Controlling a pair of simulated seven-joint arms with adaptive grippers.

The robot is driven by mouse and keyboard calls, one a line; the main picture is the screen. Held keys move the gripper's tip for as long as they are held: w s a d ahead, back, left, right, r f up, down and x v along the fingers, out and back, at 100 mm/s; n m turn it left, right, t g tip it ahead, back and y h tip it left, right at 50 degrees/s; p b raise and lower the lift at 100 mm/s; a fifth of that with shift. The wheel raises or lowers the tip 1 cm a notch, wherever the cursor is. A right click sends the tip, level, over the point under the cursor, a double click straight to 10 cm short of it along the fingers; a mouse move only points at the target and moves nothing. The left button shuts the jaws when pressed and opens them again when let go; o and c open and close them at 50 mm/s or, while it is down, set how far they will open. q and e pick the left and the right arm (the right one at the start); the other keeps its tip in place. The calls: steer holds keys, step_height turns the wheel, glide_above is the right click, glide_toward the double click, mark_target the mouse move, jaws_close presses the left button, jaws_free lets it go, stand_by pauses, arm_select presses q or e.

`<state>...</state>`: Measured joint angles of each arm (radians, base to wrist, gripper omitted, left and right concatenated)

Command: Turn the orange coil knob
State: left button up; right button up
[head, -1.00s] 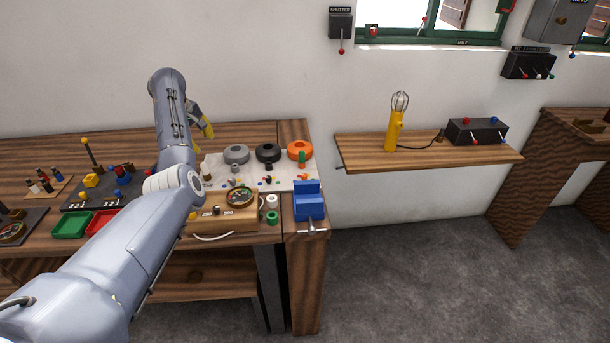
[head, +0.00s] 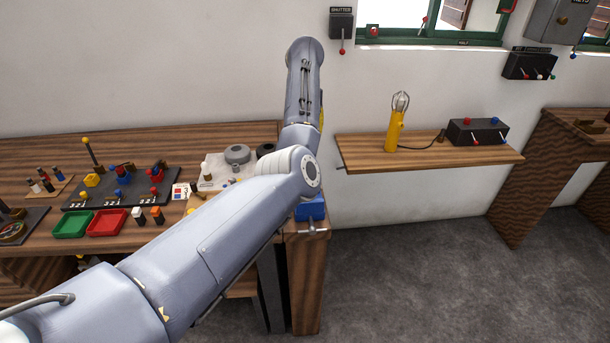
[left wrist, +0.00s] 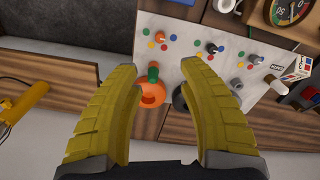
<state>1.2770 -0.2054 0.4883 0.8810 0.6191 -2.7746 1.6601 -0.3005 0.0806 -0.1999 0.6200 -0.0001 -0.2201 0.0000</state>
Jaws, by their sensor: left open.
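Nothing is held. A small orange-tipped knob (left wrist: 162,37), ringed by coloured dots, sits on the pale board (left wrist: 205,28) beyond the fingertips. A dark coil (left wrist: 180,100) is partly hidden by the right finger. In the head view my left arm covers the orange coil and the knob; only a yellow sliver of the gripper (head: 322,113) shows. My right gripper is in neither view.
Similar small knobs (left wrist: 212,48) stand along the board. A round gauge (left wrist: 289,10) is at the top right in the wrist view. A blue vise (head: 311,209) sits at the bench's right end. A wall shelf with a yellow lamp (head: 394,132) is further right.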

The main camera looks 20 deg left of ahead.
arm_select(q)
step_height(320, 180, down, 16)
steer(key=shift+r, duration=0.2)
stand_by(0.4)
steer(key=shift+c, duration=0.3)
jaws_close()
steer(key=shift+r, duration=0.15)
